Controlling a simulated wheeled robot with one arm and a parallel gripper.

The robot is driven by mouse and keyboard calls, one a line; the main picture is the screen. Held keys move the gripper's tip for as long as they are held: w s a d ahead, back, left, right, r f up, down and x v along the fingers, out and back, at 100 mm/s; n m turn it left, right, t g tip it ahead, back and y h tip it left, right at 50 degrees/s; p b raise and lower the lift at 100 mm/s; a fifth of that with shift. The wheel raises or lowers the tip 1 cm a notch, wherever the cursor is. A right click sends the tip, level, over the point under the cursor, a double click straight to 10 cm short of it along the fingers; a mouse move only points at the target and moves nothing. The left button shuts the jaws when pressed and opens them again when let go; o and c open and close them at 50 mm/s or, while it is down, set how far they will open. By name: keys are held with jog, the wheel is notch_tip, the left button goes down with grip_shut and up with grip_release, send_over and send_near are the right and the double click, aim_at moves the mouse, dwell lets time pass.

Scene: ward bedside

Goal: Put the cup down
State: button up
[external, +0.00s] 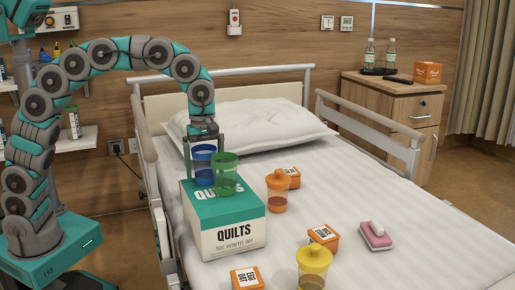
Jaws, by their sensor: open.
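A blue see-through cup (203,165) and a green see-through cup (224,178) stand upright on top of the green-and-white QUILTS box (233,232) on the bed. The green cup is in front and to the right, covering part of the blue one. My gripper (204,150) points down at the blue cup, open, with its fingers beside the cup's upper part. Whether a finger touches the cup is hard to tell. An orange lidded cup (277,193) and a yellow lidded cup (314,268) stand on the bed.
A pillow (250,126) is behind the gripper. Bed rails (370,130) flank the mattress. A bedside cabinet (392,100) holds bottles. The mattress's right side is clear.

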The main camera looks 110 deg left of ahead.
notch_tip(320, 180, up, 12)
jog(key=shift+b, duration=0.35)
dwell(0.4)
jog(key=s+d+f+m, duration=0.3)
jog(key=s+d+m, duration=0.3)
jog(key=d, duration=0.4)
jog(key=s+d+f+m, duration=0.35)
jog(key=d+m, duration=0.45)
jog(key=d, duration=0.3)
jog(key=s+d+f+m, duration=0.3)
jog(key=s+m, duration=0.1)
jog(key=s, duration=0.2)
jog(key=s+d+f+m+g, duration=0.1)
jog(key=s+d+f+m, duration=0.2)
jog(key=s, duration=0.4)
jog(key=s+d+f+m, duration=0.3)
jog(key=s+f+m, duration=0.2)
jog(key=s+m, duration=0.1)
jog(key=shift+s+f+g, duration=0.15)
jog(key=shift+s+g, duration=0.25)
jog(key=shift+s, duration=0.3)
